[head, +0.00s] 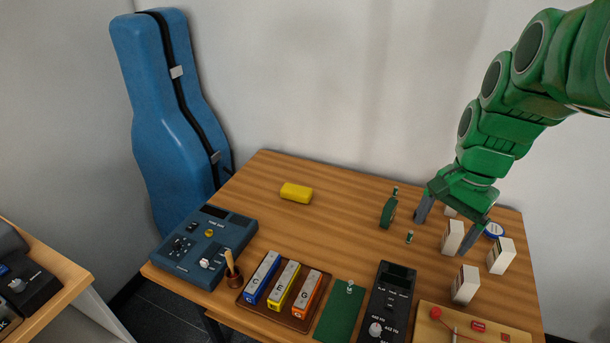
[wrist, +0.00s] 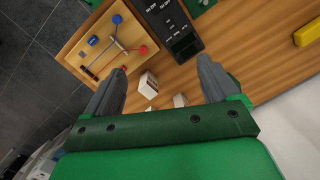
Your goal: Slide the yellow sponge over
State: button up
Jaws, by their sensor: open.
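The yellow sponge (head: 296,193) lies flat on the wooden table (head: 330,205) toward its back left, with bare wood around it. In the wrist view the sponge (wrist: 307,32) shows at the right edge, partly cut off. My green gripper (head: 447,222) is over the right part of the table, well to the right of the sponge and apart from it. Its grey fingers are spread wide. In the wrist view the gap between the fingertips (wrist: 165,80) holds nothing gripped; a small white box (wrist: 148,86) shows below, between the fingers.
Several white boxes (head: 465,284) stand under and beside my gripper. A blue device (head: 203,246), coloured bars on a tray (head: 248,302) and a black device (head: 391,300) line the front. A blue instrument case (head: 165,120) leans behind.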

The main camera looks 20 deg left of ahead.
jog(key=w+a+f+m, duration=0.2)
jog(key=w+a+m, duration=0.1)
jog(key=w+a, duration=0.8)
jog(key=m+y, duration=0.3)
jog(key=m, duration=0.6)
send_near(296, 189)
jog(key=shift+s+f+t, duration=0.25)
jog(key=shift+f+t, duration=0.05)
jog(key=shift+f, duration=0.6)
jog(key=shift+a+f, duration=0.25)
jog(key=shift+f, duration=0.1)
jog(key=shift+x, duration=3.75)
jog(key=shift+a, duration=0.15)
